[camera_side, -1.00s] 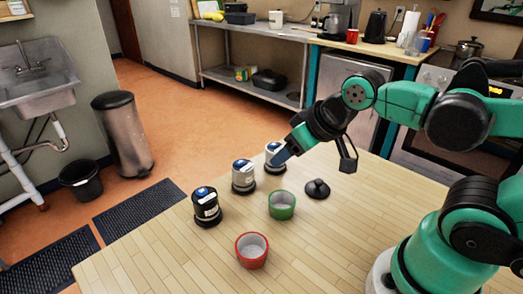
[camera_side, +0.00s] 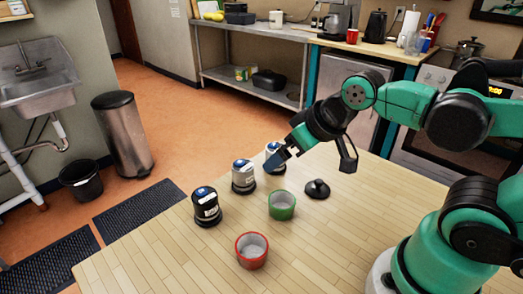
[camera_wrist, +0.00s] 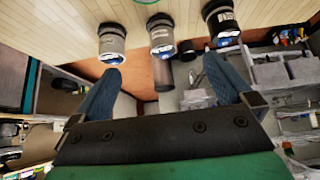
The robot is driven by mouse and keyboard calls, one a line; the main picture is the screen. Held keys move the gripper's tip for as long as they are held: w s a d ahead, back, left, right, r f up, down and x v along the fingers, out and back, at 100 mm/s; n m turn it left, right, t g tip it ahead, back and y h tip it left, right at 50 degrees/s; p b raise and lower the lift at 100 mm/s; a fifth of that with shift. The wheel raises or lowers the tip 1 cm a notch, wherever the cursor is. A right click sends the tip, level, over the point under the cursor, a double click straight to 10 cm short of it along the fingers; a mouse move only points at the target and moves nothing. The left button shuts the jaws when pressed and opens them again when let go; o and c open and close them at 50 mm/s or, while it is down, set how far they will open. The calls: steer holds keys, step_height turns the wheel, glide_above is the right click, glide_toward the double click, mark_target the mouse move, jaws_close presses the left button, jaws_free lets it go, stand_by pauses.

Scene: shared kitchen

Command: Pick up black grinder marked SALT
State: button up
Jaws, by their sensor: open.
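A black grinder (camera_side: 206,208) with a blue-and-white top stands upright on the wooden table, left-most of three in a row. Its label is too small to read in the side view. It also shows at the upper right of the wrist view (camera_wrist: 222,22), where the picture is upside down. My gripper (camera_side: 312,161) is open and empty above the table, to the right of and behind the black grinder. In the wrist view, its blue fingers (camera_wrist: 162,66) are spread wide, with the black grinder beyond the right finger.

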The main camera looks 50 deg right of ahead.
steer(key=shift+w, duration=0.1)
steer(key=n+g, duration=0.4)
steer(key=g, duration=0.2)
glide_toward(205, 194)
steer(key=shift+y, duration=0.3)
steer(key=f, duration=0.5)
steer(key=shift+w+d+f, duration=0.1)
steer(key=shift+d, duration=0.3)
steer(key=shift+w+a+f+n, duration=0.2)
steer(key=shift+a+f+n, duration=0.15)
steer(key=shift+f, duration=0.2)
steer(key=shift+w+a+f, duration=0.1)
steer(key=shift+w+f, duration=0.05)
steer(key=shift+f, duration=1.2)
steer(key=shift+w+f, duration=0.15)
steer(key=shift+f, duration=1.15)
steer(key=shift+c, duration=0.2)
jaws_close()
